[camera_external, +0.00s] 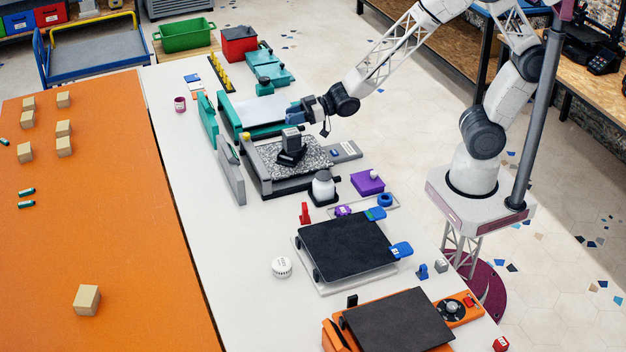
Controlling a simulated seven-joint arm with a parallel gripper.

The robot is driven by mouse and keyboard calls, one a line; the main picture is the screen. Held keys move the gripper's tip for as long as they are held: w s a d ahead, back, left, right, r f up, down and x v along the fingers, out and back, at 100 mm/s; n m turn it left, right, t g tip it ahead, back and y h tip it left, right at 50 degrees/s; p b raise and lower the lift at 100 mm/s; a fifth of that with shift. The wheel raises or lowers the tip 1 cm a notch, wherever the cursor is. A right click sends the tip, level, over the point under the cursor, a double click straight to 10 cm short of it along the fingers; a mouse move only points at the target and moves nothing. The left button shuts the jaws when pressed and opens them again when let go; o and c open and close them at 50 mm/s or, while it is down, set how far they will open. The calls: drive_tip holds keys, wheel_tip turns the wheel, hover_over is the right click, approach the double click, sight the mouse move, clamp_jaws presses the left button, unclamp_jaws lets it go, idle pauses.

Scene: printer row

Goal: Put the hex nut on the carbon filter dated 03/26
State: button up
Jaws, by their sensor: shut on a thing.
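My gripper (294,117) reaches in from the right, low over the front of the teal printer with the light bed (256,112). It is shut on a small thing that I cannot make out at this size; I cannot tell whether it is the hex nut. No carbon filter can be identified for certain. A round white piece with dark writing (282,267) lies on the white table, left of the black-bed printer, but its writing is too small to read. A purple, lobed piece (343,211) lies behind that printer.
Below my gripper, a dark grey part (291,148) stands on a speckled printer bed (318,160). A white-topped bottle (323,186), a purple box (367,183) and an orange printer (338,338) are along the white table (235,290). The table's left strip is mostly clear.

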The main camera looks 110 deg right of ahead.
sight(294, 131)
drive_tip(key=shift+f, duration=1.75)
drive_tip(key=shift+f, duration=0.1)
drive_tip(key=o, duration=0.9)
drive_tip(key=shift+s, duration=0.1)
drive_tip(key=v, duration=1.1)
drive_tip(key=shift+s+r, duration=0.25)
drive_tip(key=shift+s, duration=0.1)
